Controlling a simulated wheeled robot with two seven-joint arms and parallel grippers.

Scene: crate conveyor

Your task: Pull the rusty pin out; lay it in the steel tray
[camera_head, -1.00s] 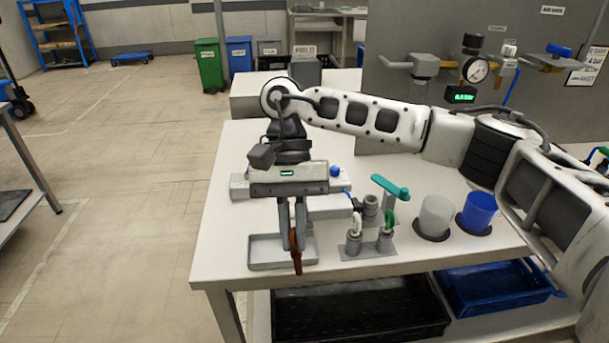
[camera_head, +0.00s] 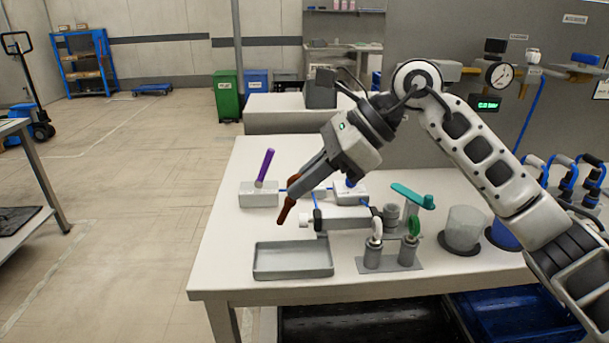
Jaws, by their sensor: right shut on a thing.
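My right gripper (camera_head: 292,190) is shut on the rusty pin (camera_head: 287,212). The pin is reddish brown and hangs tilted from the fingertips, its lower end down and to the left. It appears to be above the table, behind the steel tray. The steel tray (camera_head: 293,275) is a shallow grey tray near the front left of the table, and it looks empty. My left gripper is not in view.
A grey block (camera_head: 259,194) with a purple-handled pin stands at the back left. A grey fixture (camera_head: 346,218) lies behind the tray. Right of the tray are a stand (camera_head: 390,262) with white and green rings, a teal lever (camera_head: 412,196) and a clear cup (camera_head: 464,228).

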